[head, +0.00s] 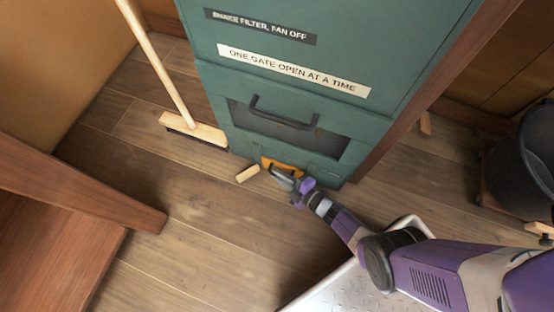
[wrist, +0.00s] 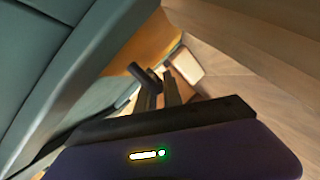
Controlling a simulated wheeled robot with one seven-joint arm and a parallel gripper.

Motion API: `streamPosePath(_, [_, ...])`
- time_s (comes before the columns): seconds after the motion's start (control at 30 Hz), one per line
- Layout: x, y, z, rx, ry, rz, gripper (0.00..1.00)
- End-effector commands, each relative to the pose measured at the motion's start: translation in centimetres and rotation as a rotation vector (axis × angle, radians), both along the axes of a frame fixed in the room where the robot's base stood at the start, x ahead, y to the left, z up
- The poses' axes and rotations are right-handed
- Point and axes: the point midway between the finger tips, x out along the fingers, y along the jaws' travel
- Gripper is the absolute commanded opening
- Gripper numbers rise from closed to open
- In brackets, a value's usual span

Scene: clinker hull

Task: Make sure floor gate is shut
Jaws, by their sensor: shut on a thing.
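An orange floor gate (head: 284,165) sits low at the foot of the green cabinet (head: 210,85). It shows in the wrist view as an orange panel (wrist: 150,45) beside the green cabinet side (wrist: 45,60). My gripper (head: 272,170) is at the gate. In the wrist view its fingers (wrist: 160,78) are shut by a dark handle-like piece (wrist: 140,73) in front of the orange panel. The fingers hide part of that piece. I cannot tell from these views whether the gate is fully shut.
A pale wooden block (head: 248,173) lies on the floor just left of my gripper. A broom (head: 193,132) stands left of the cabinet. A dark bucket (head: 530,155) is at the right. A brown wooden piece (head: 80,190) juts in at left. Floor between is clear.

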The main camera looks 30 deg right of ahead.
Motion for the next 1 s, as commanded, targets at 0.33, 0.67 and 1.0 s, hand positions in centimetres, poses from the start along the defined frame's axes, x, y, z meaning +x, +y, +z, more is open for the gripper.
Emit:
streamPosePath(0.33, [-0.29,0.02,-0.61,0.0,0.016,-0.002,0.2])
streamPosePath(0.67, [-0.17,0.04,-0.4,0.001,0.011,-0.002,0.2])
streamPosePath(1.0, [0.04,0.25,-0.01,0.0,0.008,0.001,0.2])
